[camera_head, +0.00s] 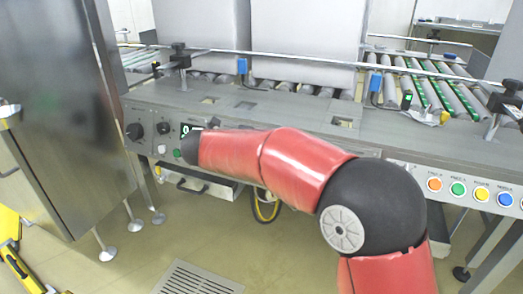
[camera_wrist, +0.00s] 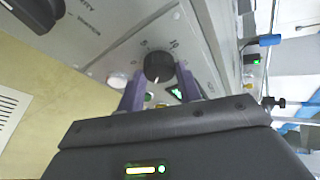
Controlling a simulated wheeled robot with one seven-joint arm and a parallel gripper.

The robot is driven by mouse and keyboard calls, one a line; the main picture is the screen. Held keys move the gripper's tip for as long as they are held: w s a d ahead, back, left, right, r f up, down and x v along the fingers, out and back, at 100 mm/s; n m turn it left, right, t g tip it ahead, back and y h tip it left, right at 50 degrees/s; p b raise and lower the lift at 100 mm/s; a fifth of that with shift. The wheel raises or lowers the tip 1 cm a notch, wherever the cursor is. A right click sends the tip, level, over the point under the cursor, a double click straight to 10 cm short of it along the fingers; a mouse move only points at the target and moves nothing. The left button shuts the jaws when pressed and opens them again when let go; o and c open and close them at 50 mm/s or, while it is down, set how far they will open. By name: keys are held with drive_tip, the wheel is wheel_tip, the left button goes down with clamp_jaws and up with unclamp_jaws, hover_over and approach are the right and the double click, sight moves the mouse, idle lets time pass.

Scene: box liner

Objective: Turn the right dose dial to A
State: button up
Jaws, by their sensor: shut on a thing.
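In the wrist view a round black dial (camera_wrist: 158,66) on the grey machine panel (camera_wrist: 120,50) lies between the two purple fingers of my gripper (camera_wrist: 159,88). The fingers are shut on its sides. In the head view two black dials stand on the panel at the left, a left one (camera_head: 134,131) and a right one (camera_head: 163,128).
A small display (camera_head: 187,130), a white button (camera_head: 162,149) and a green button (camera_head: 177,153) sit near the dials. A steel cabinet (camera_head: 60,100) stands close on the left. Roller conveyors (camera_head: 430,85) and large pale boxes (camera_head: 305,45) are behind. Coloured buttons (camera_head: 458,189) line the right panel.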

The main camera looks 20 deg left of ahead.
drive_tip(key=shift+w+r, duration=0.1)
drive_tip(key=shift+r, duration=0.25)
drive_tip(key=o, duration=0.8)
drive_tip(key=shift+a, duration=0.1)
drive_tip(key=shift+o, duration=0.9)
drive_tip(key=shift+f, duration=0.2)
drive_tip(key=p+v, duration=0.1)
drive_tip(key=v, duration=0.7)
drive_tip(key=shift+w+r, duration=0.15)
drive_tip(key=shift+w, duration=0.05)
